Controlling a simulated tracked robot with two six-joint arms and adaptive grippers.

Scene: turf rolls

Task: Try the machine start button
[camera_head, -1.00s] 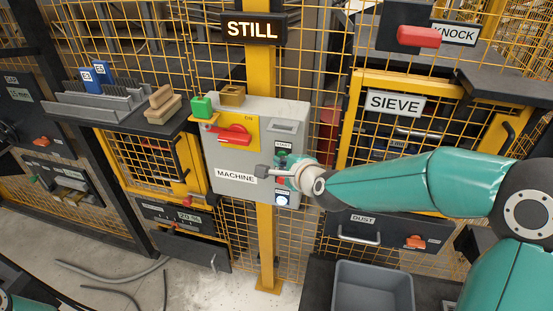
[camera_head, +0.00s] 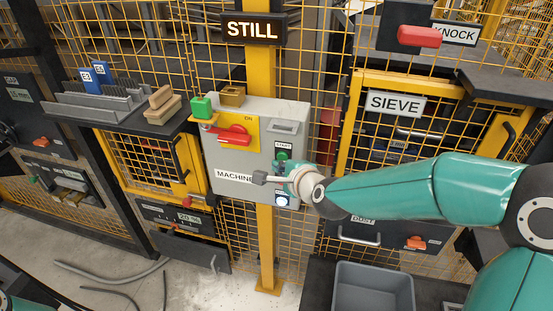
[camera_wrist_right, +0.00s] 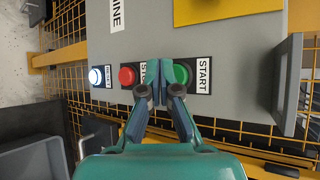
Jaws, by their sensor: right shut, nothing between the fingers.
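The grey machine control box (camera_head: 215,150) hangs on a yellow post, with a MACHINE label. Its green START button (camera_head: 282,154) shows just above my right gripper (camera_head: 284,173) in the head view. In the right wrist view, the green START button (camera_wrist_right: 181,74), a red button (camera_wrist_right: 127,76) and a lit white button (camera_wrist_right: 96,76) sit in a row. My right gripper (camera_wrist_right: 160,68) is shut and empty. Its tips are between the red and green buttons, overlapping the green one's near edge. I cannot tell whether they touch the panel. My left gripper is not in view.
A lit sign (camera_head: 253,29) reads STILL. A grey bin (camera_head: 373,288) stands below right.

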